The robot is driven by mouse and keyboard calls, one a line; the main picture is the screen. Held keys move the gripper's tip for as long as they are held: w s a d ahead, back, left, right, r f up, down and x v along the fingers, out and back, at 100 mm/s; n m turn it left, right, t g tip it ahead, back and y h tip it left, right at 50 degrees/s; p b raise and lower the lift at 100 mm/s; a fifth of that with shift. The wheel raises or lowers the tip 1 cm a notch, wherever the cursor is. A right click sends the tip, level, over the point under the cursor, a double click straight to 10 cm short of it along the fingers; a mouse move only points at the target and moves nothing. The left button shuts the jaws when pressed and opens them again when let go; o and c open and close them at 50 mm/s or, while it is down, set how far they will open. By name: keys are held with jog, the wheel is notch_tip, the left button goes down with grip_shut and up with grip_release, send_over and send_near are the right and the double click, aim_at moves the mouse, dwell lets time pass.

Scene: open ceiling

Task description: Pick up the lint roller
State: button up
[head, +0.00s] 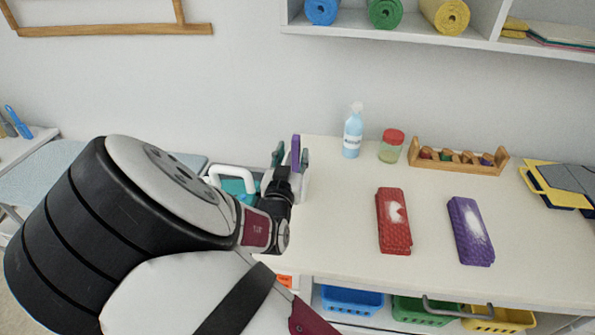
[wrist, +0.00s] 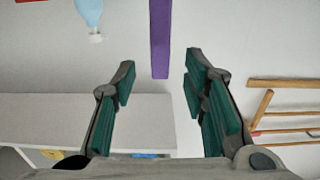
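A purple upright bar (head: 296,148), which looks like the lint roller's handle, stands at the table's left end in the head view. A white part (head: 303,184) shows below it, partly hidden by my arm. My gripper (head: 291,156) is at this left end, its fingers on either side of the bar. In the wrist view the purple bar (wrist: 160,38) comes down from the top edge, in line with the gap between the dark green fingers (wrist: 158,68). Gaps show on both sides of it, so my gripper is open. I cannot tell how deep the bar sits between the fingers.
The table (head: 340,226) carries a blue bottle (head: 352,136), a red-lidded jar (head: 391,147), a wooden rack (head: 457,158), and red (head: 381,235) and purple (head: 464,248) pads with white fuzz. A shelf (head: 400,32) hangs above. An ironing board (head: 60,172) is at left.

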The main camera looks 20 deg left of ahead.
aim_at(295, 147)
jog(key=shift+x, duration=2.75)
jog(key=shift+c, duration=0.2)
grip_shut()
